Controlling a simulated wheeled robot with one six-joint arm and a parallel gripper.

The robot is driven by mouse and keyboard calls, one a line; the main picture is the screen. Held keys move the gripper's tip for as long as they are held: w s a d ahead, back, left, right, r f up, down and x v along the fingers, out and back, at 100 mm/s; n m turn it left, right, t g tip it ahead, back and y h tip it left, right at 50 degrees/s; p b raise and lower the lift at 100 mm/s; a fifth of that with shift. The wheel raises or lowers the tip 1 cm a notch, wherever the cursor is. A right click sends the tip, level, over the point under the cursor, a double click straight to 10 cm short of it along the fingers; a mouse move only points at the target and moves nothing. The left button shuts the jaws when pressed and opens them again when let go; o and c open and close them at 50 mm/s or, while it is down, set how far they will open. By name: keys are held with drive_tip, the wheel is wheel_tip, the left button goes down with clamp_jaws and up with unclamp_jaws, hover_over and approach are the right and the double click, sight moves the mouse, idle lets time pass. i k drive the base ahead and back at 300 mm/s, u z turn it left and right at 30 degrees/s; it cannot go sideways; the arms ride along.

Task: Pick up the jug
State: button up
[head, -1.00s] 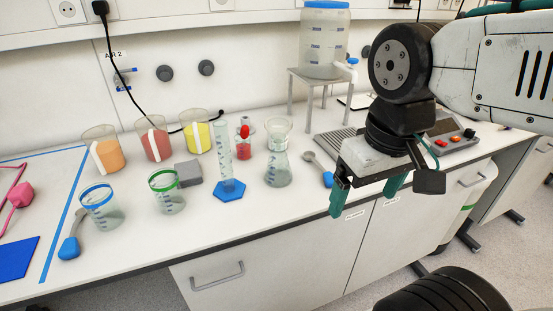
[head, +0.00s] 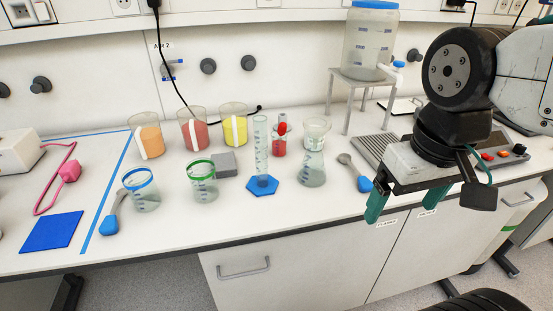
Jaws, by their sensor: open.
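Three clear vessels that could be jugs stand in a row at the back of the bench, each with a white upright strip that may be a handle. One holds orange juice (head: 148,139), one red juice (head: 193,132), one yellow juice (head: 233,126). I cannot tell which one is the jug named. My gripper (head: 406,203) has teal fingers, hangs open and empty at the front right edge of the bench, and is well to the right of all three.
In front stand a blue-rimmed beaker (head: 141,192), a green-rimmed beaker (head: 203,184), a grey block (head: 224,164), a measuring cylinder (head: 261,150) and a conical flask (head: 312,165). A blue-handled spoon (head: 358,175) lies left of my gripper. A dispenser (head: 370,45) sits on a stand (head: 358,83).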

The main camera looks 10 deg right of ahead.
sight(145, 127)
drive_tip(key=k, duration=0.5)
drive_tip(key=u, duration=2.25)
drive_tip(key=i, duration=1.8)
drive_tip(key=z, duration=2.7)
drive_tip(key=i, duration=0.5)
drive_tip(key=u, duration=0.05)
